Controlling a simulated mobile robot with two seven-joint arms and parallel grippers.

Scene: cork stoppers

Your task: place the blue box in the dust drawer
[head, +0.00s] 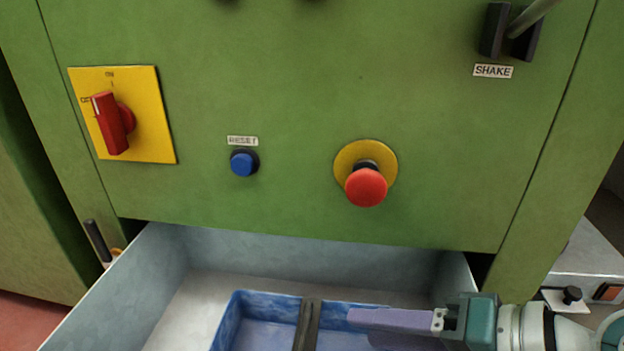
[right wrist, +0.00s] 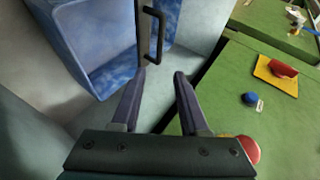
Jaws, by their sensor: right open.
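The blue box (head: 230,318) is an open tray with a dark handle bar (head: 308,322) across it. It lies within the open pale grey dust drawer (head: 170,258) in the head view, its near part cut off by the frame's lower edge. In the right wrist view the box (right wrist: 88,45) is at the upper left, with its handle (right wrist: 162,30) just beyond my fingertips. My right gripper (head: 352,318) reaches in from the right over the box. Its two fingers are apart and empty in the wrist view (right wrist: 160,74). My left gripper is out of view.
The green machine front (head: 290,210) rises behind the drawer. It bears a red emergency button (head: 366,187), a blue button (head: 243,163), a red switch on a yellow plate (head: 165,135) and a SHAKE lever (head: 494,30). The red button is close to my right gripper in the wrist view.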

